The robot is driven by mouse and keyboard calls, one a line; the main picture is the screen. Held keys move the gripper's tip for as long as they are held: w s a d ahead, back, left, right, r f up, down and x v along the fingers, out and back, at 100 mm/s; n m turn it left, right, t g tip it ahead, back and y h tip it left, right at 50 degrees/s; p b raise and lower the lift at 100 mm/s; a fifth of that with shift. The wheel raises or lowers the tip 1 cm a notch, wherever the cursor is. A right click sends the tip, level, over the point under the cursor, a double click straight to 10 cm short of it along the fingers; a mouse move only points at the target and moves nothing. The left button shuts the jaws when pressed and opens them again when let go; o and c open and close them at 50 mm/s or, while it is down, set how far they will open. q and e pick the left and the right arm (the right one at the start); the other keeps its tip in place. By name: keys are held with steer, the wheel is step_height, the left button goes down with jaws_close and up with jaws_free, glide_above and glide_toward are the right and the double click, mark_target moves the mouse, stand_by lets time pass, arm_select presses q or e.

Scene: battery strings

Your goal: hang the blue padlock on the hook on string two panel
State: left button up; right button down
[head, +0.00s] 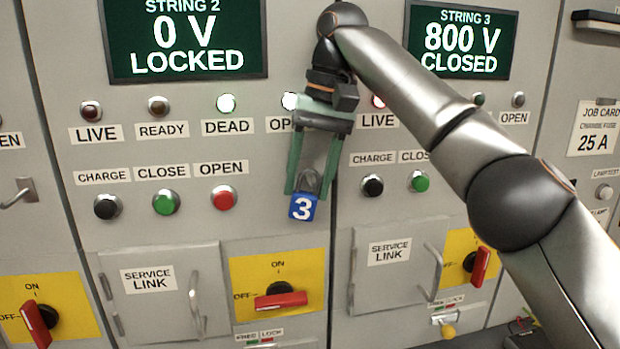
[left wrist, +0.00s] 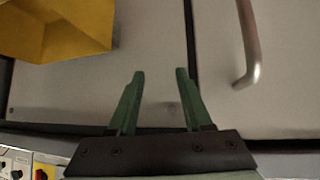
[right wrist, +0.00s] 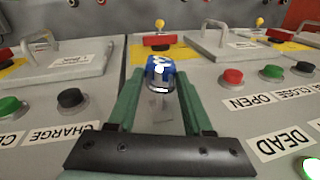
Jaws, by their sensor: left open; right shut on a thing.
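The blue padlock (head: 302,207) with a white 3 hangs upright at the tips of my right gripper (head: 309,183), which is shut on its grey shackle. It also shows between the fingers in the right wrist view (right wrist: 160,72). The padlock is in front of the right side of the string two panel (head: 140,231), right of its red OPEN button. I cannot tell whether the shackle touches anything. My left gripper (left wrist: 160,76) is open and empty in the left wrist view, and out of the head view.
The string two display (head: 187,40) reads 0 V LOCKED. A red rotary switch (head: 280,300) on a yellow plate is below the padlock. A service link door (head: 160,290) with a handle is to its left. A hook-like bracket (head: 18,192) is on the panel at far left.

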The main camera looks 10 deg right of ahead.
steer(key=shift+w+f, duration=0.1)
steer(key=shift+c, duration=1.1)
jaws_free()
